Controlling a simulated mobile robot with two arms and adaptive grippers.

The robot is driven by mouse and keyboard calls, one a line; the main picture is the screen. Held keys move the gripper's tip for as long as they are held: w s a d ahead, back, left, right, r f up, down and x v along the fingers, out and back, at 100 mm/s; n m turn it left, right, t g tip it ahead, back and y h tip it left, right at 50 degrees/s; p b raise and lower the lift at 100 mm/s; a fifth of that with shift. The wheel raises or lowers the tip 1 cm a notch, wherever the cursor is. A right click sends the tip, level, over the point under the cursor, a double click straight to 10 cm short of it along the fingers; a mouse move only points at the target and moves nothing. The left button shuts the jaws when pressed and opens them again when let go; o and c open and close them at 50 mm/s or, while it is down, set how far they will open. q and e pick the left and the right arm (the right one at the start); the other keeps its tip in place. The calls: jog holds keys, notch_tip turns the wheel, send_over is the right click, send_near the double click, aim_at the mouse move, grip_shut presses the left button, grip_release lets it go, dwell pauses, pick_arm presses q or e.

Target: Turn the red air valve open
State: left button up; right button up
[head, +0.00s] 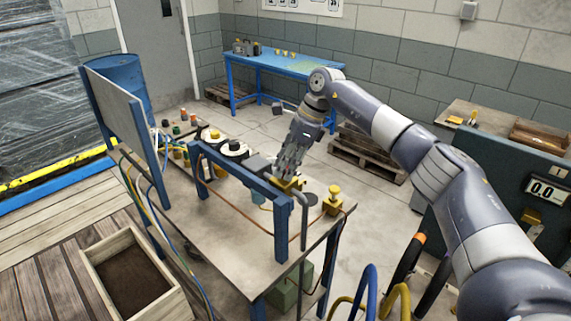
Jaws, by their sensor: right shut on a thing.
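My right gripper (291,160) reaches down from the right to the blue bench frame. Its fingers are shut just above a yellow fitting (288,184) by the frame's top bar. The part between the fingers is hidden, and no red of the air valve shows there; from the place, it is most likely the valve's handle. A second yellow fitting (333,200) with a round knob stands at the bench's right corner, apart from the gripper. My left gripper is not in view.
The bench (230,235) carries the blue frame (240,172), black round parts (233,148) and hoses. A wooden box (130,275) stands at the lower left. A blue table (285,65) and pallets (368,150) are behind. A dark cabinet (500,190) is at the right.

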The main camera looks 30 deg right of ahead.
jog(key=shift+d+r, duration=0.1)
dwell(0.4)
jog(key=o, duration=1)
jog(key=shift+o, duration=0.2)
jog(key=v, duration=1.2)
